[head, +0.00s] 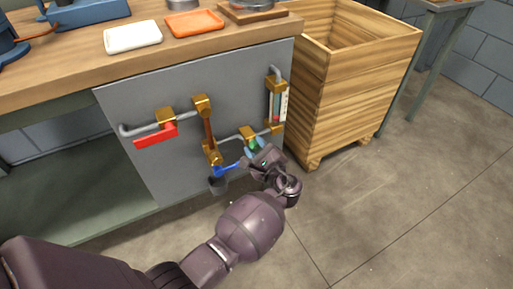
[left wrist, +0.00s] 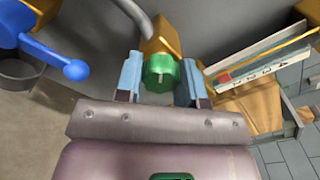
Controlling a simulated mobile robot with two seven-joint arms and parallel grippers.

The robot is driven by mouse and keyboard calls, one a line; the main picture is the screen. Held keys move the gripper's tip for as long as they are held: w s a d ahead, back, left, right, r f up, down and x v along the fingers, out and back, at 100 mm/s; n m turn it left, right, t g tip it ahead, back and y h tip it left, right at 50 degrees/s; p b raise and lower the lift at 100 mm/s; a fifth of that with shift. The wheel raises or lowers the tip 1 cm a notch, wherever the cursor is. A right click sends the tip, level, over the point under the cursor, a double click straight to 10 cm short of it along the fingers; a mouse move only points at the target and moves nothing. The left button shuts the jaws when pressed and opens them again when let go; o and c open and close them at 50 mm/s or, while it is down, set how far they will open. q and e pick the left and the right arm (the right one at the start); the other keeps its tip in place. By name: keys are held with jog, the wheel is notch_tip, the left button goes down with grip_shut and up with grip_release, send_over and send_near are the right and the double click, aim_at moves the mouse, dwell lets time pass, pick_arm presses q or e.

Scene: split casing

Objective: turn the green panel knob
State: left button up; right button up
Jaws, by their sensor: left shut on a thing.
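The green knob (left wrist: 160,73) sits on a brass valve body (left wrist: 160,35) on the grey panel's pipework. In the left wrist view it lies between the two blue fingers of my left gripper (left wrist: 160,80), which is shut on it. In the head view the green knob (head: 254,145) is partly hidden by my left gripper (head: 256,156), low on the right part of the grey panel (head: 175,95). My right gripper is not in view.
A blue lever (head: 228,170) is just left of my left gripper, above a dark cup (head: 218,187). A red lever (head: 156,136) is farther left. A sight gauge (head: 279,105) stands at right. A wooden crate (head: 350,85) is beside the bench.

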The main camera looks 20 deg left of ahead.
pick_arm(q)
jog(key=n, duration=0.5)
jog(key=shift+n, duration=2.6)
jog(key=shift+d, duration=0.1)
jog(key=o, duration=0.9)
